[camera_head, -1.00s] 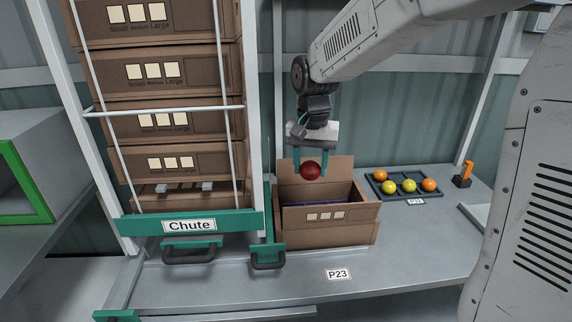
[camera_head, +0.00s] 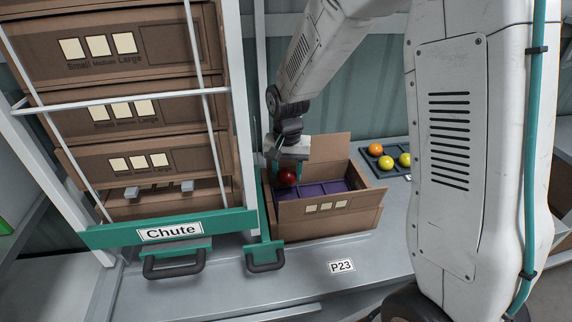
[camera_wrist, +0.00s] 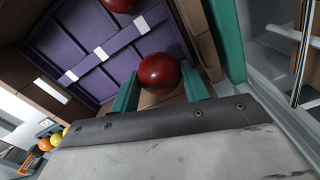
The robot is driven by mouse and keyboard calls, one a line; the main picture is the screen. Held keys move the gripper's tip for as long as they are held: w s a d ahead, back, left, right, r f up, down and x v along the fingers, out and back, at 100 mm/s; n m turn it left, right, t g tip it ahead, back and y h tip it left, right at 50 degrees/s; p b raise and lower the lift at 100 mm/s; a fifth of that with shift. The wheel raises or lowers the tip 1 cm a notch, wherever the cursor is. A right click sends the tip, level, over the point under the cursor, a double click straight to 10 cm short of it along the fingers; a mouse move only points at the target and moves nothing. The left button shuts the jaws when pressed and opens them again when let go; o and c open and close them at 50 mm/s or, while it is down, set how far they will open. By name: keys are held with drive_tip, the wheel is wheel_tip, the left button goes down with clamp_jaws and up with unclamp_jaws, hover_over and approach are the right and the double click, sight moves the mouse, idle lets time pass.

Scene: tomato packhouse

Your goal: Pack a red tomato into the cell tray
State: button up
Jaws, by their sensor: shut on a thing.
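My gripper (camera_head: 288,172) is shut on a red tomato (camera_head: 287,176). It holds the tomato over the back left part of an open cardboard box. The purple cell tray (camera_head: 326,190) lies inside the box. In the wrist view the held tomato (camera_wrist: 160,74) sits between the two teal fingers, close to a box wall. There the purple tray (camera_wrist: 88,38) shows cells with pale marks on a divider. Another red tomato (camera_wrist: 119,3) is at the top edge of the wrist view, over the tray area and partly cut off. Whether the held tomato touches the tray cannot be told.
A dark tray (camera_head: 398,174) with orange and yellow tomatoes lies to the right.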

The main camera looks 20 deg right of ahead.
sight(287, 184)
drive_tip(key=shift+f, duration=2.4)
drive_tip(key=shift+s+a, duration=0.1)
drive_tip(key=shift+s, duration=0.05)
drive_tip(key=o, duration=0.8)
drive_tip(key=c, duration=0.3)
drive_tip(key=shift+r, duration=3.05)
